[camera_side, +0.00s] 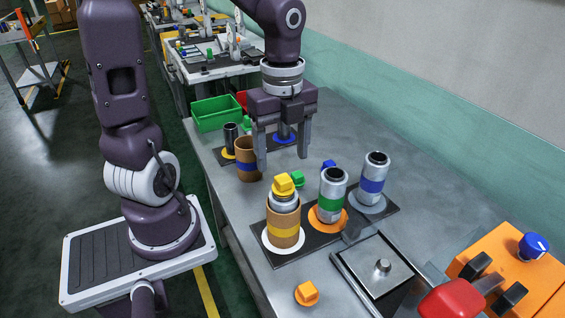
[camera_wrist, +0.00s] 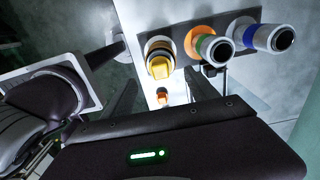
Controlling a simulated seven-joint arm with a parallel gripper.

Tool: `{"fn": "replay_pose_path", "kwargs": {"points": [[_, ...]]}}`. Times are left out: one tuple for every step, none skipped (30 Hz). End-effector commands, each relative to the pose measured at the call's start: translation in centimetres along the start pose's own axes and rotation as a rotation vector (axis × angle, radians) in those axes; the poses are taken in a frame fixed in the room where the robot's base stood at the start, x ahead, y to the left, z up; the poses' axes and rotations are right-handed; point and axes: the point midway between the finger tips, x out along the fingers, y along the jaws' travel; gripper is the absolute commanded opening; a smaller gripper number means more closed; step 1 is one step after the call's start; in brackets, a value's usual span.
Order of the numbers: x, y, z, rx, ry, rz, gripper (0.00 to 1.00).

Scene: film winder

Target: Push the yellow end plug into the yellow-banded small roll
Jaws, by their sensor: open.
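The yellow end plug (camera_side: 284,183) sits on top of the yellow-banded small roll (camera_side: 284,231), a brown upright roll with a silvery upper end, on a white disc. I cannot tell how deep the plug sits. In the wrist view the plug (camera_wrist: 160,68) shows on the roll's end, between my two fingers. My gripper (camera_side: 283,160) is open and empty, pointing down. In the side view it hangs above and behind the plug, apart from it.
A green-banded roll (camera_side: 331,203) and a blue-banded roll (camera_side: 373,186) stand to the right on the same dark mat. A blue-banded brown roll (camera_side: 247,164) stands behind left. An orange plug (camera_side: 307,292) lies in front. A green plug (camera_side: 297,179) lies behind.

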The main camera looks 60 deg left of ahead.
Motion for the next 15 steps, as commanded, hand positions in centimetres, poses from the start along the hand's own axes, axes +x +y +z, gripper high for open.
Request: {"fn": "replay_pose_path", "kwargs": {"points": [[0.0,0.0,0.0,0.0,0.0,0.0,0.68],[0.0,0.0,0.0,0.0,0.0,0.0,0.68],[0.0,0.0,0.0,0.0,0.0,0.0,0.68],[0.0,0.0,0.0,0.0,0.0,0.0,0.68],[0.0,0.0,0.0,0.0,0.0,0.0,0.68],[0.0,0.0,0.0,0.0,0.0,0.0,0.68],[0.0,0.0,0.0,0.0,0.0,0.0,0.68],[0.0,0.0,0.0,-0.003,0.0,0.0,0.62],[-0.5,-0.1,0.0,-0.023,-0.003,-0.002,0.54],[-1.2,-0.1,-0.1,-0.051,-0.005,-0.005,0.48],[-1.9,-0.1,-0.2,-0.081,-0.005,-0.006,0.42],[-2.6,-0.1,-0.3,-0.113,-0.005,-0.007,0.34],[-2.9,-0.1,-0.3,-0.13,-0.004,-0.006,0.28],[-3.0,0.0,-0.4,-0.141,-0.003,-0.003,0.22],[-2.9,0.1,-0.4,-0.146,-0.002,-0.001,0.15]]}}
